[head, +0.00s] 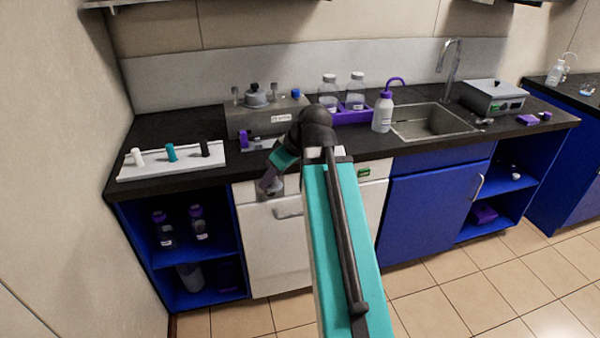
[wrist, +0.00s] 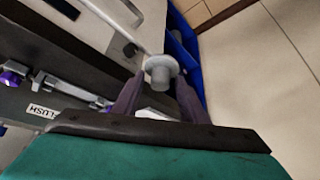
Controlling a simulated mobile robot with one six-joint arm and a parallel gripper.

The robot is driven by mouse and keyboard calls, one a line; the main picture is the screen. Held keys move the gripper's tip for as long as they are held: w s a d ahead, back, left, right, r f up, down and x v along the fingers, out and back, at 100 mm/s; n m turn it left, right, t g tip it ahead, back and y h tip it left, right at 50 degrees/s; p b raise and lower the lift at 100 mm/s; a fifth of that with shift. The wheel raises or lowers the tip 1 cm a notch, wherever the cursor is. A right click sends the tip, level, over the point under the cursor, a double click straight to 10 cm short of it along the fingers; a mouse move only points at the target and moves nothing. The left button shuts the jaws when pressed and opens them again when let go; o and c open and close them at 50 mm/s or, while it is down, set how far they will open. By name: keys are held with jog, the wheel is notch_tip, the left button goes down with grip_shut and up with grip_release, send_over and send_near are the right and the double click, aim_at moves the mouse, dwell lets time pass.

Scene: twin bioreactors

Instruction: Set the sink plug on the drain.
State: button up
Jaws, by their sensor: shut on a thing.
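My gripper (head: 268,183) hangs in front of the counter's front edge, before the white cabinet. In the wrist view its two purple fingers (wrist: 158,92) are shut on a light grey piece with a round flange and a short stem, which looks like the sink plug (wrist: 160,70). The plug is held clear of any surface. The steel sink (head: 432,119) is set in the counter well to the right of my gripper. I cannot make out the drain in its basin.
A white wash bottle with a purple cap (head: 383,108) stands at the sink's left edge. A purple tray (head: 352,117) holds two bottles behind it. A white rack (head: 172,160) lies left.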

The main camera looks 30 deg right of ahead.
jog(key=w+a+m+h, duration=0.1)
jog(key=w+a, duration=0.3)
jog(key=a, duration=0.5)
jog(key=w+a+m+h, duration=0.1)
jog(key=w+a+m, duration=0.2)
jog(key=a, duration=0.6)
jog(key=shift+w+a+f+t+h, duration=0.2)
jog(key=shift+w+t+h, duration=0.15)
jog(key=shift+w, duration=0.4)
jog(key=shift+s, duration=0.1)
